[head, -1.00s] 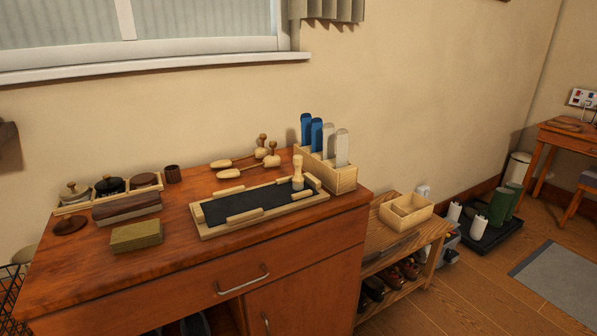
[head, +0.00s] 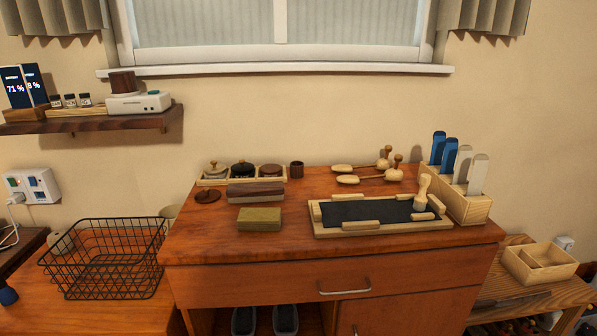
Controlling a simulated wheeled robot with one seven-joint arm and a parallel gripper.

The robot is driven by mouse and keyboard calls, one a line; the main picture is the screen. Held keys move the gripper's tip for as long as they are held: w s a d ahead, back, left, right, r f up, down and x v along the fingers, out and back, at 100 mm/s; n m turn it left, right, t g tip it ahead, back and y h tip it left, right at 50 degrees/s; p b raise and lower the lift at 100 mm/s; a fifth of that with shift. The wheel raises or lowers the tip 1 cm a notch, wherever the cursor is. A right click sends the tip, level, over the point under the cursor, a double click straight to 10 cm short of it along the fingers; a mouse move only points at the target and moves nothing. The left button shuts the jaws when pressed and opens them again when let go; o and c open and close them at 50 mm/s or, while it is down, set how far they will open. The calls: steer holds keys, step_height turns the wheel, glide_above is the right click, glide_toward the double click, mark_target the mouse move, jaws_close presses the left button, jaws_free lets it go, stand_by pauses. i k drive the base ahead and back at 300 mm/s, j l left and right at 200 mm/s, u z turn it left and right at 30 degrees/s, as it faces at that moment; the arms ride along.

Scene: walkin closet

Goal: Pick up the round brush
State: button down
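A pale wooden upright piece with a rounded handle (head: 423,192) stands at the right end of a wooden tray (head: 328,231) with a black mat. It looks like the round brush, but its bristles cannot be made out. The tray lies on top of a reddish wooden cabinet (head: 225,245). A brush-like block (head: 256,192) with a dark wooden top lies at the left, behind a greenish block (head: 259,219). My gripper is not in view.
A wooden holder (head: 468,208) with blue and white upright pieces stands close right of the tray. Two wooden shoe trees (head: 362,178) lie behind it. A rack of lidded tins (head: 243,172) sits back left. A black wire basket (head: 105,258) stands left, lower. The cabinet's front middle is clear.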

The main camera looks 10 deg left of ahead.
mark_target(420, 200)
steer(key=i+u, duration=0.4)
steer(key=i, duration=0.7)
